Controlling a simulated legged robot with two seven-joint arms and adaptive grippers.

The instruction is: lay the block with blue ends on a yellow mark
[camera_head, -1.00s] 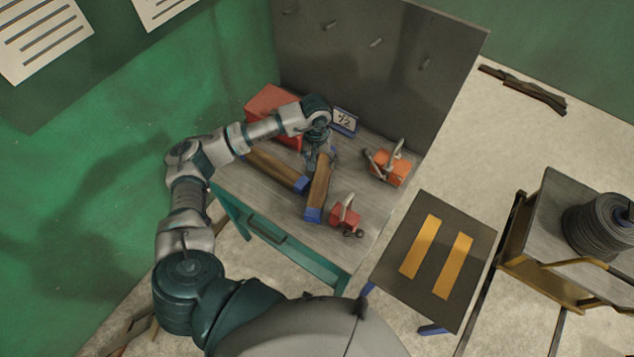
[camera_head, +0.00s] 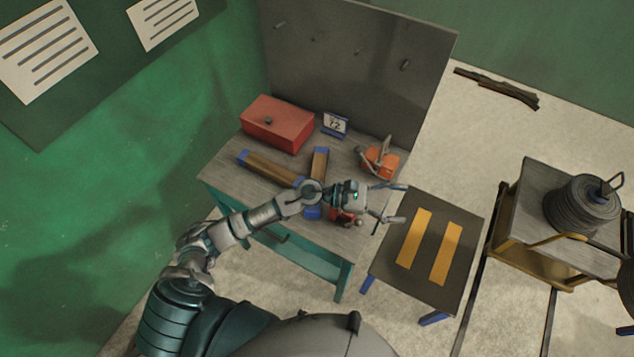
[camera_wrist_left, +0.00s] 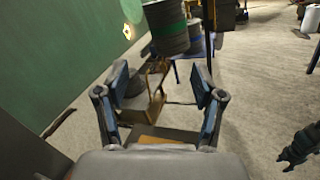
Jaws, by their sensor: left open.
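Two brown blocks with blue ends are on the workbench in the head view. One block (camera_head: 270,168) lies slantwise at the left; the other (camera_head: 319,164) lies nearer the bench middle, partly hidden by my arm. Two yellow marks, a left one (camera_head: 414,238) and a right one (camera_head: 446,254), lie bare on a low dark table. My left gripper (camera_head: 397,203) is open and empty, above the gap between bench and low table, pointing right. Its spread fingers also show in the left wrist view (camera_wrist_left: 160,100). A dark jointed shape at that view's right edge may be my right gripper (camera_wrist_left: 300,146); I cannot tell its state.
The workbench (camera_head: 222,172) also holds a red box (camera_head: 277,123), a number sign (camera_head: 335,124), an orange clamp-like tool (camera_head: 380,160) and a red tool (camera_head: 345,218) under my gripper. A cart with a cable coil (camera_head: 582,205) stands right of the low table (camera_head: 392,274).

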